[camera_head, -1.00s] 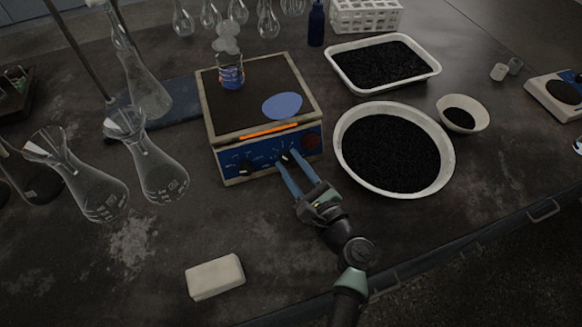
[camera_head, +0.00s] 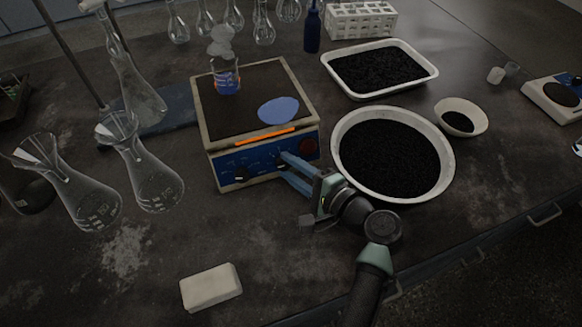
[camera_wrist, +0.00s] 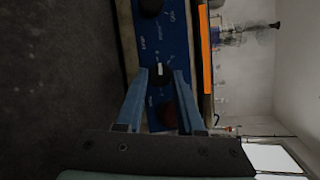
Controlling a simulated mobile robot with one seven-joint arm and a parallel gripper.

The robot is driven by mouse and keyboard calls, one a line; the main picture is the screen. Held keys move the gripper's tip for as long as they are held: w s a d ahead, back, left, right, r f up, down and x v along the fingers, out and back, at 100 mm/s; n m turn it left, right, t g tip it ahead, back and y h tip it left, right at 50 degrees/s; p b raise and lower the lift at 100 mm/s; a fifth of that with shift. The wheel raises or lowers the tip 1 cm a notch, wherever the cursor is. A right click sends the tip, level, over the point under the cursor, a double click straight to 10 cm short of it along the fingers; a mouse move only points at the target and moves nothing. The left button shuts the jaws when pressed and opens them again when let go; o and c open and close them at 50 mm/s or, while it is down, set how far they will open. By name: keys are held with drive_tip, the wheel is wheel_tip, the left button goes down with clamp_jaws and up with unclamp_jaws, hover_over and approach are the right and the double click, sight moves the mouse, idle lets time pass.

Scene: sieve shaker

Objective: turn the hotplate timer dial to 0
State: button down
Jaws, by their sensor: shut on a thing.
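The hotplate (camera_head: 212,158) has a blue front panel with a black dial (camera_wrist: 160,77) that bears a white pointer mark. My gripper (camera_wrist: 160,76) is shut on this dial, with one blue finger on each side of it. In the wrist view the mark lies along the fingers' pointing direction. The printing around the dial is too small to read, so I cannot tell its setting. In the head view my gripper (camera_head: 285,165) reaches the panel from the front right, rolled to one side, and largely hides the dial. A second black dial (camera_head: 241,175) sits further left on the panel.
A dark red round knob (camera_head: 308,146) is on the panel's right end. A beaker of blue liquid (camera_head: 227,84) stands on the hotplate. A white bowl of black grains (camera_head: 347,178) is close right of my gripper. Glass flasks (camera_head: 153,178) stand left. The bench in front is mostly clear.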

drive_tip(key=shift+n, duration=0.4)
drive_tip(key=c, duration=0.5)
unclamp_jaws()
drive_tip(key=v, duration=1.3)
drive_tip(key=shift+r+p, duration=0.15)
drive_tip(key=shift+p, duration=0.15)
